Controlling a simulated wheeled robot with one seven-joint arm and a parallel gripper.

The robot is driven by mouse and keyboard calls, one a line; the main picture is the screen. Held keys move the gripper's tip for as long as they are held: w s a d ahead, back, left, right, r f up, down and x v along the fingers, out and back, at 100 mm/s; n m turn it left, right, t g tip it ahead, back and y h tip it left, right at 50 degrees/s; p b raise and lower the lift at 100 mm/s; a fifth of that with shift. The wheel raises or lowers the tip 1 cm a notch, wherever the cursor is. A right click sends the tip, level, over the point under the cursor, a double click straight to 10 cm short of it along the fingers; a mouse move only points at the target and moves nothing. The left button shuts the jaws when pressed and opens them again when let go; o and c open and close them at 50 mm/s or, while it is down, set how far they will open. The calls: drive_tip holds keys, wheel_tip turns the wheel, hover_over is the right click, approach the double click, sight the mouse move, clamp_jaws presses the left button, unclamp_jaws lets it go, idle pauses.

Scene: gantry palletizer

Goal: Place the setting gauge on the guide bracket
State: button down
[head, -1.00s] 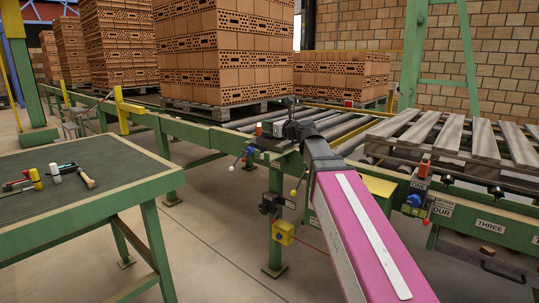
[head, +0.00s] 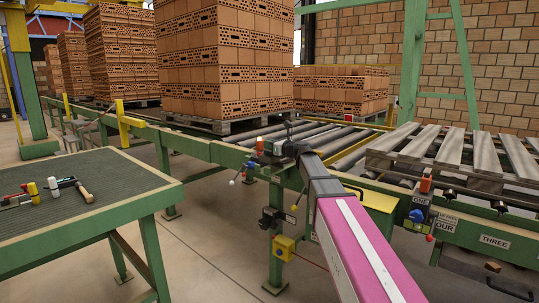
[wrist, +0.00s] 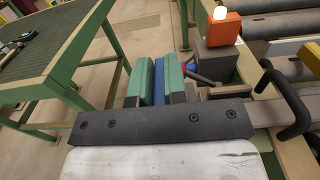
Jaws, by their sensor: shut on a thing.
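My gripper (wrist: 158,82) shows in the wrist view as two green pads, shut on a narrow blue piece (wrist: 158,80) between them. This seems to be the setting gauge; most of it is hidden by the pads and the dark wrist plate. In the head view my gripper (head: 285,148) is small and dark at the end of my pink arm, by the green conveyor frame; the held piece cannot be made out there. I cannot tell for sure which fitting on the frame is the guide bracket. A grey block (wrist: 214,62) stands right of the pads in the wrist view.
An orange lamp housing (wrist: 224,28) tops the block, beside a lever with red and blue knobs (wrist: 190,69). A green bench (head: 75,212) with hand tools stands left. Roller conveyors, brick stacks (head: 225,65) and a slatted pallet (head: 450,148) lie behind.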

sight(269, 155)
drive_tip(key=shift+f, duration=1.95)
drive_tip(key=shift+f, duration=0.1)
drive_tip(key=c, duration=1.2)
unclamp_jaws()
drive_tip(key=shift+o, duration=0.2)
drive_tip(key=shift+s+d, duration=0.2)
drive_tip(key=v, duration=1.1)
drive_tip(key=shift+d, duration=0.2)
drive_tip(key=shift+s, duration=0.15)
